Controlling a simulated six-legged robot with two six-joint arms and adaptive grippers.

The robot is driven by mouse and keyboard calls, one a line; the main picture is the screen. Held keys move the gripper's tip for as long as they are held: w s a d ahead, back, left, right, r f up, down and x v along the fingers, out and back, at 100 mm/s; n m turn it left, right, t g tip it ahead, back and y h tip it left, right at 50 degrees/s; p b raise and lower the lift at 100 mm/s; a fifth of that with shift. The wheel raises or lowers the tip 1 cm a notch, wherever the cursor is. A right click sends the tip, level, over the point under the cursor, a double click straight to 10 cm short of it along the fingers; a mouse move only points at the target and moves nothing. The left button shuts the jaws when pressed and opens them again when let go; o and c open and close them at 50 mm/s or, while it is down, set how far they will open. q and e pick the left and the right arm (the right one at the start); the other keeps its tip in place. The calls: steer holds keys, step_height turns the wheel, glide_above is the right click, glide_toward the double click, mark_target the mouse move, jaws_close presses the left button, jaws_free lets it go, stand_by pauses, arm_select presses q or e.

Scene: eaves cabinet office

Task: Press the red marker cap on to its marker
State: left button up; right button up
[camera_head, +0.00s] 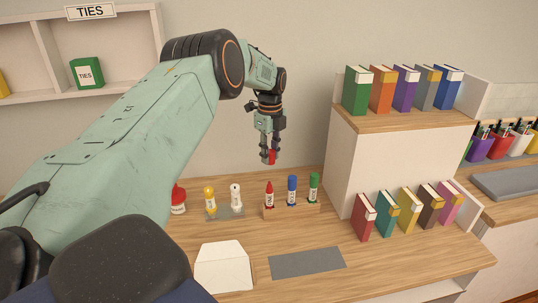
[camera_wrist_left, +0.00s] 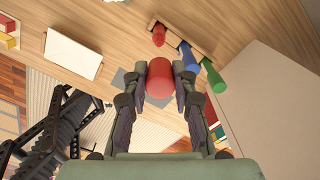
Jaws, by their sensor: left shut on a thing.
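My left gripper (camera_head: 270,153) is shut on the red marker cap (camera_head: 272,158), held in the air above the desk. In the left wrist view the cap (camera_wrist_left: 159,79) sits between the two fingertips of this gripper (camera_wrist_left: 160,88). The red marker (camera_head: 269,195) stands upright and uncapped, its pointed tip up, in a low wooden holder (camera_head: 290,209). In the head view the cap is above the marker and apart from it. In the left wrist view the marker (camera_wrist_left: 159,36) shows beyond the cap. My right gripper is not in view.
A blue marker (camera_head: 292,191) and a green marker (camera_head: 314,187) stand right of the red one. Left are yellow and white bottles (camera_head: 236,196) on a grey tray and a red bottle (camera_head: 178,200). A white cabinet (camera_head: 385,160) rises at right. A grey mat (camera_head: 307,263) lies in front.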

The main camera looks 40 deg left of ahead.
arm_select(q)
steer(key=shift+d, duration=0.1)
steer(key=shift+s+a+f, duration=0.1)
steer(key=shift+s+a, duration=0.05)
steer(key=shift+a, duration=0.3)
steer(key=shift+d, duration=0.15)
steer(key=shift+d+f, duration=0.2)
steer(key=shift+f, duration=0.2)
steer(key=shift+a+f+b, duration=0.15)
steer(key=shift+f+b, duration=0.45)
steer(key=shift+f, duration=0.2)
steer(key=shift+a+f+b, duration=0.15)
steer(key=shift+f+b, duration=0.45)
steer(key=shift+f, duration=0.15)
steer(key=shift+d+f+b, duration=0.25)
steer(key=shift+f+b, duration=0.4)
steer(key=shift+f, duration=0.2)
steer(key=shift+a, duration=0.2)
steer(key=shift+d, duration=0.2)
